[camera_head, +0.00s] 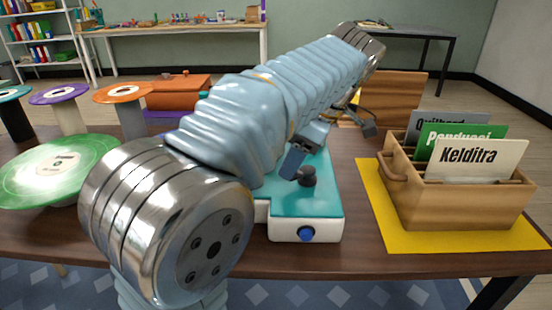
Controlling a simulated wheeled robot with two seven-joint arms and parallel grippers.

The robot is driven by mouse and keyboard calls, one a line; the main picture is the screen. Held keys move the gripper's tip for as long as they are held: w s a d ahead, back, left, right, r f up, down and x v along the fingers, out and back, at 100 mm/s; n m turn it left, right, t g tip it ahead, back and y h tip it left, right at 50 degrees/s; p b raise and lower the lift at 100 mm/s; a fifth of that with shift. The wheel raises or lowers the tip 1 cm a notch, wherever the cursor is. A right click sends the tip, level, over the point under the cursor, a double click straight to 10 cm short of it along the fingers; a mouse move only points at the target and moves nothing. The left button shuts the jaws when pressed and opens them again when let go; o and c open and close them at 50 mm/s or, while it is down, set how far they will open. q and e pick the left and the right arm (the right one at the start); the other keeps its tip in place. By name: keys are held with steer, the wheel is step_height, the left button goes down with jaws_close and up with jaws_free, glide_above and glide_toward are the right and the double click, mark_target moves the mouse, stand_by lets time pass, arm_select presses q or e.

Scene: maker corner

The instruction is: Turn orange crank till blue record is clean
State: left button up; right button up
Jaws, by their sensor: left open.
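My left arm crosses the middle of the view, and its blue sleeve covers much of the table. My left gripper (331,145) is open, with dark fingers over the back part of a white machine with a teal top (323,205). Nothing shows between the fingers. The machine has a dark knob (307,177) on top and a blue knob (306,234) on its front. I see no orange crank and no blue record; my arm may hide them. My right gripper is not in view.
A green record (95,160) lies at left. Teal (10,92), purple (58,93) and orange (122,92) discs stand on posts behind it, beside an orange box (180,94). A wooden crate (455,203) with cards stands on a yellow mat (400,240) at right.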

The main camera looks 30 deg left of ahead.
arm_select(q)
steer(key=shift+a+f, duration=0.1)
steer(key=shift+f, duration=0.15)
jaws_close()
